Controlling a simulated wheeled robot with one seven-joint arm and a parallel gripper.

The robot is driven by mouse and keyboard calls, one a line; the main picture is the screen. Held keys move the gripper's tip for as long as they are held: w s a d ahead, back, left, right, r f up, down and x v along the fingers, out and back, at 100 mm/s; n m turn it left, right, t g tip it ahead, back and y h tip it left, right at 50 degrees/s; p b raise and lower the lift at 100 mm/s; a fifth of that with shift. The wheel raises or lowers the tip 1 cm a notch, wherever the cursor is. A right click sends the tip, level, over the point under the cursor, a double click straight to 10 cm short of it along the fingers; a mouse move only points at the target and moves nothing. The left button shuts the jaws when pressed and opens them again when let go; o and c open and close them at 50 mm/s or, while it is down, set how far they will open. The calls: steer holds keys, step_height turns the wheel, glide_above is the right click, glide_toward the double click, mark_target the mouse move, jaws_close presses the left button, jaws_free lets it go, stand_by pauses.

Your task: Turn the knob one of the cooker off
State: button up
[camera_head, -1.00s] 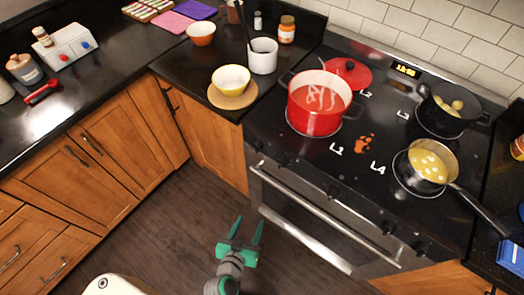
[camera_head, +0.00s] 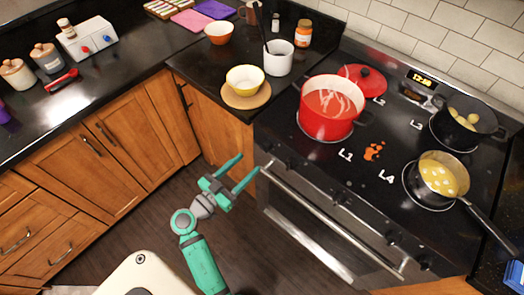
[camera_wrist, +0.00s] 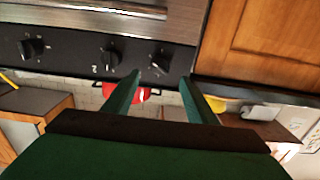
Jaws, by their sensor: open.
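The cooker (camera_head: 400,130) is a black hob with a dark front panel that carries several black knobs. In the wrist view the right-hand knob (camera_wrist: 160,62) lies just beyond the fingertips, with a middle knob (camera_wrist: 110,57) and a left knob (camera_wrist: 30,47) beside it. A "2" shows near the middle knob; the right-hand knob's label is not readable. My green gripper (camera_head: 247,165) is open and empty, in front of the cooker's left front corner. In the wrist view its fingers (camera_wrist: 163,88) point at the panel, apart from the knobs.
The oven handle (camera_head: 330,212) runs below the panel. A red pot (camera_head: 328,108), a dark pot (camera_head: 466,120) and a pan (camera_head: 440,178) with its handle over the front edge stand on the hob. Wooden cabinets (camera_head: 130,145) line the left. The floor in front is clear.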

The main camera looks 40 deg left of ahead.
mark_target(265, 146)
steer(key=w, duration=0.8)
steer(key=shift+w+d, duration=0.2)
steer(key=shift+d, duration=0.15)
steer(key=c, duration=1.1)
